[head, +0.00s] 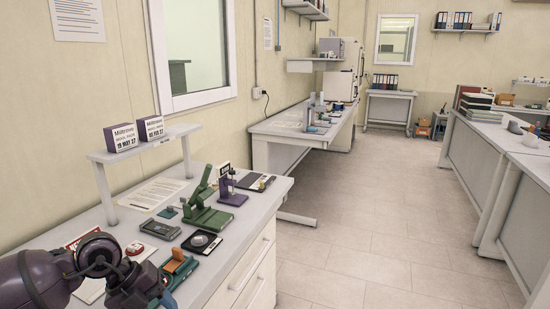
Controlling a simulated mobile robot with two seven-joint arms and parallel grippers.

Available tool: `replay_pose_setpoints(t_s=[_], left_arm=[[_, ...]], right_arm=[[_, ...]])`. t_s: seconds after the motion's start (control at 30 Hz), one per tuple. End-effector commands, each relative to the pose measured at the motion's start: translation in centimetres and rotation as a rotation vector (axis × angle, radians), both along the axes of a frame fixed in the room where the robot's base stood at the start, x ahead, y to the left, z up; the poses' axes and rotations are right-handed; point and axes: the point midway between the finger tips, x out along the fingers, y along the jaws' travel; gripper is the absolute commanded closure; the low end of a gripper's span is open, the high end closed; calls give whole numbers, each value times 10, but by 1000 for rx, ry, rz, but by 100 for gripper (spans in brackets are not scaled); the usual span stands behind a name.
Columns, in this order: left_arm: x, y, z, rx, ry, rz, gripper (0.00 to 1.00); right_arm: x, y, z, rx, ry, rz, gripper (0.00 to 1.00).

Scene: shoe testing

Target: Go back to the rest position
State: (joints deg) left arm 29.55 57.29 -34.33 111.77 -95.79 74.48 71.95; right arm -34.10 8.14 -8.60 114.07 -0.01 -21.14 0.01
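The links of my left arm, dark purple and grey, fill the lower left corner in the head view, in front of the near desk (226,252). I can make out no fingers of my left gripper. My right arm and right gripper do not show. On the near desk stand a green bench press (207,217), a small purple stand (232,190), a black square plate with a round disc (201,242) and a green holder with an orange-brown block (178,267). The holder is close beside my arm, and I cannot tell whether they touch.
A raised shelf (145,146) on the near desk bears two date blocks (136,132). A second bench (285,129) stands farther along the left wall. White counters (485,165) line the right side. The tiled floor (365,225) between is clear.

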Motion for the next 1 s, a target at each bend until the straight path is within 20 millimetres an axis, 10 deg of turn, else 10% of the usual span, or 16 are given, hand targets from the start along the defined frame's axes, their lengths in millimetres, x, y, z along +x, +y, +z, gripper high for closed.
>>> replay_pose_setpoints(t_s=[0.2, 0.43, 0.73, 1.0], left_arm=[[-23, -76, 18, -477, -80, 3, 60], [-30, -112, 62, -940, -194, 187, 60], [-17, -84, 99, -1344, -328, 681, 60], [-16, -18, 74, -1426, -366, 1288, 60]], right_arm=[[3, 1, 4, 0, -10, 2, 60], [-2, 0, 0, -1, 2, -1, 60], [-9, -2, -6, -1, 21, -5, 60], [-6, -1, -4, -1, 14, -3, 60]])
